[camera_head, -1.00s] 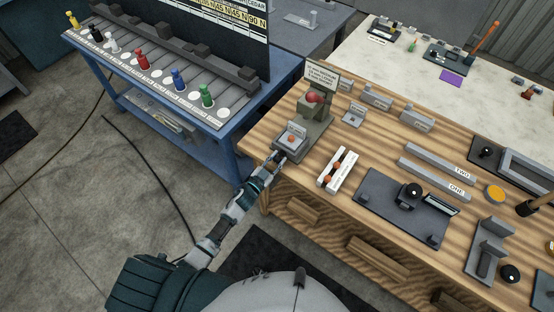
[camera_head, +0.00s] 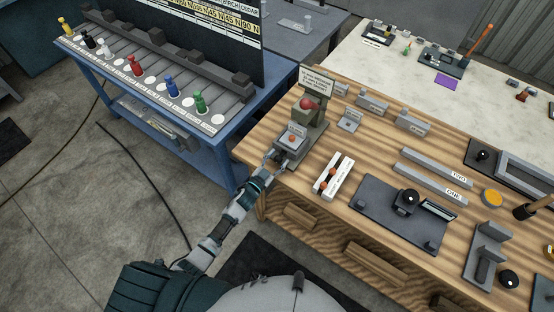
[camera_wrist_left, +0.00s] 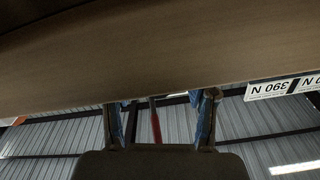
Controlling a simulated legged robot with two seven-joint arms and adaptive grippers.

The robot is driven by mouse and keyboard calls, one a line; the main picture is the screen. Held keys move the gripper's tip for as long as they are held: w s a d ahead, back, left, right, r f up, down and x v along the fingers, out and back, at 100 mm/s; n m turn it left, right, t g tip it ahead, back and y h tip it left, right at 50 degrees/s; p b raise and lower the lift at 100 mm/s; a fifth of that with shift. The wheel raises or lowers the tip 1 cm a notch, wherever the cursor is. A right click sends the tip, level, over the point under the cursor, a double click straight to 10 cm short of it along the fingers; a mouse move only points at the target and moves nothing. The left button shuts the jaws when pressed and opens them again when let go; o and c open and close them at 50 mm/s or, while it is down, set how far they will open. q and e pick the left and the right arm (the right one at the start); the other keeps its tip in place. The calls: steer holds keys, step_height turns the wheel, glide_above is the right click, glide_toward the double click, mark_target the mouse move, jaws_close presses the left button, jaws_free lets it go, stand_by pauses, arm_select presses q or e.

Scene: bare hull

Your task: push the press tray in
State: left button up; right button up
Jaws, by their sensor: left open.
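The press (camera_head: 316,128) stands at the near left corner of the wooden bench, with a red knob (camera_head: 309,103) on top and a sign behind it. In the left wrist view the fingers (camera_wrist_left: 161,102) are spread apart, below a broad brown surface that fills the upper part. My right gripper is not in view.
A white block with orange-red balls (camera_head: 333,177) lies right of the press. A dark plate (camera_head: 400,217) with a black knob is further right. A blue table (camera_head: 225,140) with colored pieces stands to the left, across a narrow gap.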

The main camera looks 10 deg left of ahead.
arm_select(q)
steer(key=v, duration=1.2)
